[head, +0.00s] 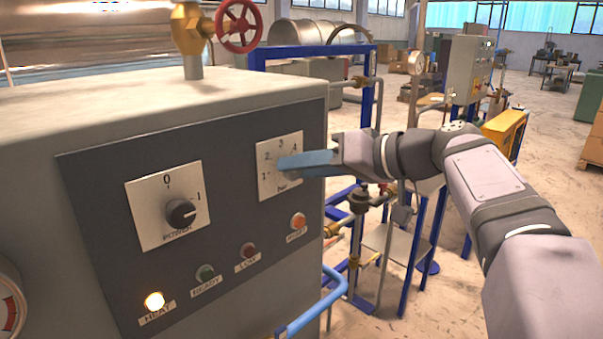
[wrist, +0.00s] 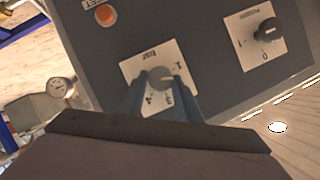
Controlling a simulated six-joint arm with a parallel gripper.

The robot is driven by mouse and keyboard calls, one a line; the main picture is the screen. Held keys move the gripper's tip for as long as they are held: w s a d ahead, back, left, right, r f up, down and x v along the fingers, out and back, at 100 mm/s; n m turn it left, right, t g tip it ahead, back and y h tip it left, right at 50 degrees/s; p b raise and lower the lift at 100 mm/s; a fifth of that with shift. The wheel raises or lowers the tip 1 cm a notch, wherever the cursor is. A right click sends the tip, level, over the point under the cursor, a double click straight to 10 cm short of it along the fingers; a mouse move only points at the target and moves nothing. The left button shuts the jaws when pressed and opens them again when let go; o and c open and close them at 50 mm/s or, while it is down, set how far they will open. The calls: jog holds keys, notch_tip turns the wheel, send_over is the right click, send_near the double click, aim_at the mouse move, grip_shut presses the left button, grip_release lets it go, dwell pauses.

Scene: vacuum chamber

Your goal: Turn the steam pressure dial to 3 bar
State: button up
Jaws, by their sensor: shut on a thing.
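The steam pressure dial is a grey round knob (wrist: 160,78) on a white scale plate (head: 266,150) marked 1 to 4 and "bar", on the dark control panel. The plate appears upside down in the wrist view (wrist: 132,68). My gripper (head: 292,162) reaches in from the right in the head view and is shut on the knob. In the wrist view its blue fingers (wrist: 160,88) stand on either side of the knob. In the head view the fingers cover most of the knob. I cannot read which number the knob points at.
A POWER knob (head: 182,213) sits on the panel to the left of the dial. Below are a lit HEAT lamp (head: 154,301), READY (head: 205,273) and LOW (head: 250,250) lamps and an orange button (head: 298,221). A red handwheel (head: 240,25) stands above. Blue framing and pipes stand right of the cabinet.

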jog(key=shift+w+d+f+m+g+y+b, duration=0.1)
jog(key=shift+f+m+y+b, duration=0.1)
jog(key=shift+m+y+b, duration=1.15)
jog(key=shift+w+d+f+m+g+y+b, duration=0.15)
jog(key=shift+m+y+b, duration=0.4)
jog(key=shift+m, duration=1.65)
jog(key=shift+s+a+f+m+g+y+b, duration=0.1)
jog(key=shift+f+m+y+b, duration=0.15)
jog(key=shift+m+y+b, duration=0.85)
jog(key=shift+m+h, duration=0.3)
jog(key=shift+m, duration=0.55)
jog(key=o, duration=1)
jog(key=shift+d, duration=0.1)
jog(key=shift+b+v, duration=0.95)
jog(key=shift+v, duration=2.7)
